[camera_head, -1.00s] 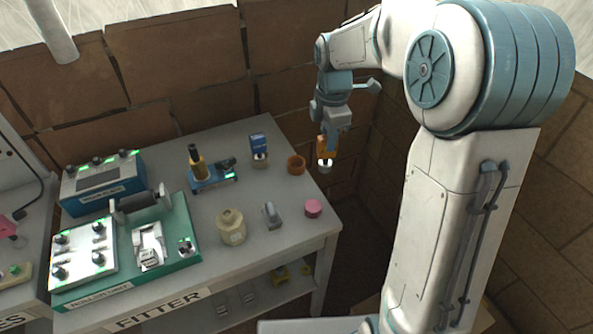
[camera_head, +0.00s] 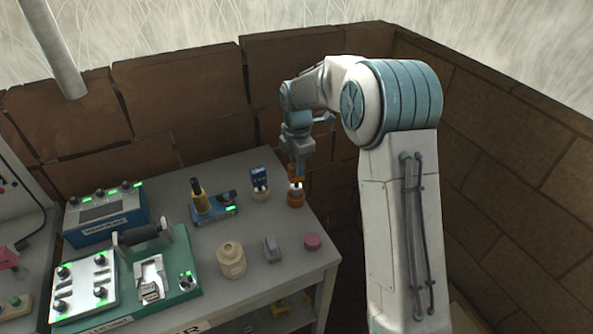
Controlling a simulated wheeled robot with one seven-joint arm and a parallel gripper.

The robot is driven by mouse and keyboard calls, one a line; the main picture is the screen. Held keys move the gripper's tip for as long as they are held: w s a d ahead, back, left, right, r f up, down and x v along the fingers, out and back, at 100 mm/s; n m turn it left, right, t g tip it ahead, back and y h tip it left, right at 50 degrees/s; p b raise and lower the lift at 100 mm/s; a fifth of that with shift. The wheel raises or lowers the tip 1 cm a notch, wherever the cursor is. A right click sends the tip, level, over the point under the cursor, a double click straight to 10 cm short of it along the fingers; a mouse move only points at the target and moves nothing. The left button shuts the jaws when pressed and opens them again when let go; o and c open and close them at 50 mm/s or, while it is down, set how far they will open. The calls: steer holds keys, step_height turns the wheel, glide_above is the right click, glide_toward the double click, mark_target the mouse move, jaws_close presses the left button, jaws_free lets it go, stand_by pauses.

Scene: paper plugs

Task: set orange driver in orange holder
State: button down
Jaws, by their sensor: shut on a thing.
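My gripper (camera_head: 297,176) points down at the right back part of the grey table, shut on the orange driver (camera_head: 295,181). The driver is upright, with a pale lower part below its orange body. The orange holder (camera_head: 296,200), a short round cup, stands on the table directly below the driver. The driver's lower end is at the holder's mouth; I cannot tell whether it is inside or just above it. The gripper's fingers partly hide the driver's upper part.
A pink cylinder (camera_head: 312,241), a grey block (camera_head: 272,249) and a cream jar (camera_head: 231,260) stand nearer the front. A blue device with a yellow-and-black handle (camera_head: 214,207) is further left. Brick walls close the back and right.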

mark_target(296, 178)
steer(key=shift+w+a+f, duration=0.2)
steer(key=shift+w+f, duration=0.05)
steer(key=shift+f, duration=0.1)
steer(key=shift+f+p, duration=0.6)
steer(key=shift+f, duration=1.2)
steer(key=shift+f, duration=0.1)
steer(key=c, duration=1.2)
jaws_free()
steer(key=shift+o, duration=0.2)
